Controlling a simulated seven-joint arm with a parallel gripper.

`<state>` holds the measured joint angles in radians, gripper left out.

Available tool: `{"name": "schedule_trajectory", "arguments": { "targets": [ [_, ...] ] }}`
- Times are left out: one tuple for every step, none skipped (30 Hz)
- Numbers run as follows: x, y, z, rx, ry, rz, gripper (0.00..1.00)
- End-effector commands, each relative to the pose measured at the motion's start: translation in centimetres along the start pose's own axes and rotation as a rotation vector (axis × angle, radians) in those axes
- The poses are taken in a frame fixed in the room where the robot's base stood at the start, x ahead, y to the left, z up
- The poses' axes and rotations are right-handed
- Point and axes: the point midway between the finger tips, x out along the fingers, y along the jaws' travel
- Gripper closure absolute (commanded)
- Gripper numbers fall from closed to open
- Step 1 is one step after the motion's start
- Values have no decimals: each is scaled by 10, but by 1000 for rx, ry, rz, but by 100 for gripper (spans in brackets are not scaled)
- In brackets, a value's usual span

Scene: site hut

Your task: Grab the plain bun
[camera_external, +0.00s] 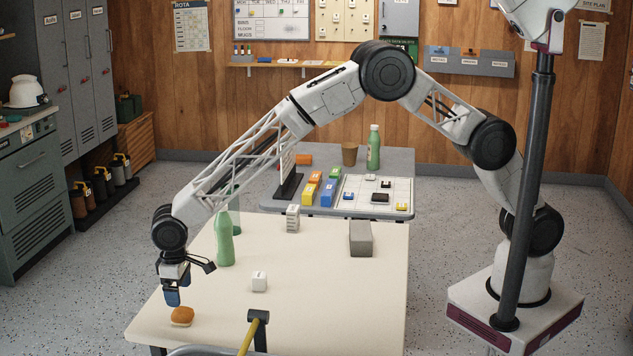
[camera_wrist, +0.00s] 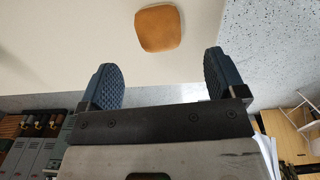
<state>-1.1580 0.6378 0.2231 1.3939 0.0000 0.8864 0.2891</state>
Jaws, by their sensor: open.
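The plain bun (camera_external: 182,316) is a small golden-brown roll with a paler underside. It lies near the front left corner of the cream table (camera_external: 330,290). In the wrist view the bun (camera_wrist: 159,28) shows at the top, beyond the fingertips and roughly between them. My gripper (camera_external: 172,297) points down just above the bun, slightly to its left in the external view. In the wrist view its two blue ribbed fingers (camera_wrist: 161,78) are spread wide with nothing between them. I cannot tell whether the fingertips touch the bun in the external view.
A white block (camera_external: 259,282) and a yellow-handled hammer (camera_external: 253,332) are right of the bun. A green bottle (camera_external: 224,240) stands behind it. A grey box (camera_external: 360,239) and a pale stacked object (camera_external: 292,218) are farther back. The table's middle is mostly clear.

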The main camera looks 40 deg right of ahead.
Motion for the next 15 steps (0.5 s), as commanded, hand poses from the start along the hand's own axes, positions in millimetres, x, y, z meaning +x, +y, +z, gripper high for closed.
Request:
{"name": "schedule_trajectory", "arguments": {
  "targets": [
    [2, 0, 0, 0, -1, 0, 11],
    [4, 0, 0, 0, -1, 0, 11],
    [6, 0, 0, 0, -1, 0, 11],
    [9, 0, 0, 0, -1, 0, 11],
    [11, 0, 0, 0, -1, 0, 11],
    [15, 0, 0, 0, -1, 0, 11],
    [17, 0, 0, 0, -2, 0, 11],
    [20, 0, 0, 0, -2, 1, 11],
    [22, 0, 0, 0, -2, 1, 11],
    [24, 0, 0, 0, -2, 1, 11],
    [25, 0, 0, 0, -2, 1, 11],
    [26, 0, 0, 0, -1, 0, 11],
    [26, 0, 0, 0, -1, 0, 11],
    [26, 0, 0, 0, -1, 0, 11],
    [26, 0, 0, 0, -1, 0, 11]
  ]
}}
